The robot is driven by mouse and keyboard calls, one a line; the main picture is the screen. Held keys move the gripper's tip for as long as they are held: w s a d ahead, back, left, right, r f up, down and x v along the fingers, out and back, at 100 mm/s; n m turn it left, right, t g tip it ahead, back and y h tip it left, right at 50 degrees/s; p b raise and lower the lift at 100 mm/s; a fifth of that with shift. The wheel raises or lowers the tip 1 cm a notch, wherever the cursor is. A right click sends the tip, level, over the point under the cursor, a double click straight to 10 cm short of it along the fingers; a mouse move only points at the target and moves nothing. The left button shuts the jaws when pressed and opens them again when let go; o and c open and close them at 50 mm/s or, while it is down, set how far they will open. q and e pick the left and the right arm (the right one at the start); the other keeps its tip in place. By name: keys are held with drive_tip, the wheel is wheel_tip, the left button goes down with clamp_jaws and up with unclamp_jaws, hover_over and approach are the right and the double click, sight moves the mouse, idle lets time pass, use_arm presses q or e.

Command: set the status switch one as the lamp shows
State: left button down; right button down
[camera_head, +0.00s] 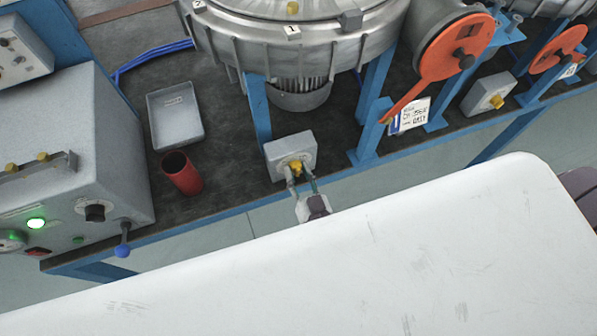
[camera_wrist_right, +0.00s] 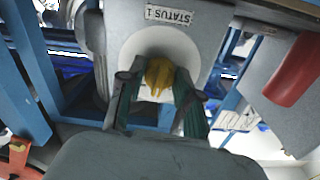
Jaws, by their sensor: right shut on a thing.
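The status switch one is a grey box (camera_head: 291,152) with a yellow knob (camera_head: 296,166) at the front edge of the bench. In the wrist view its plate (camera_wrist_right: 205,45) bears the label "STATUS 1" (camera_wrist_right: 168,15), and the yellow knob (camera_wrist_right: 160,74) sits on a pale round disc. My right gripper (camera_head: 300,179) is shut on this knob, one finger on each side, as the wrist view also shows (camera_wrist_right: 160,92). The knob's setting is hard to read. A lamp (camera_head: 36,223) glows green on the grey control box at the left. My left gripper is not in view.
A red cup (camera_head: 181,174) and a grey tray (camera_head: 176,117) stand left of the switch. The blower (camera_head: 292,50) rises behind it on blue legs. An orange lever (camera_head: 449,50) and a second switch box (camera_head: 489,94) are to the right. A white surface (camera_head: 330,270) fills the foreground.

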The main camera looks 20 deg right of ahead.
drive_tip(key=m, duration=0.4)
drive_tip(key=shift+m, duration=1.6)
drive_tip(key=c, duration=0.8)
unclamp_jaws()
drive_tip(key=shift+s, duration=0.15)
drive_tip(key=s, duration=1.1)
drive_tip(key=shift+s+d, duration=0.15)
drive_tip(key=shift+s, duration=0.2)
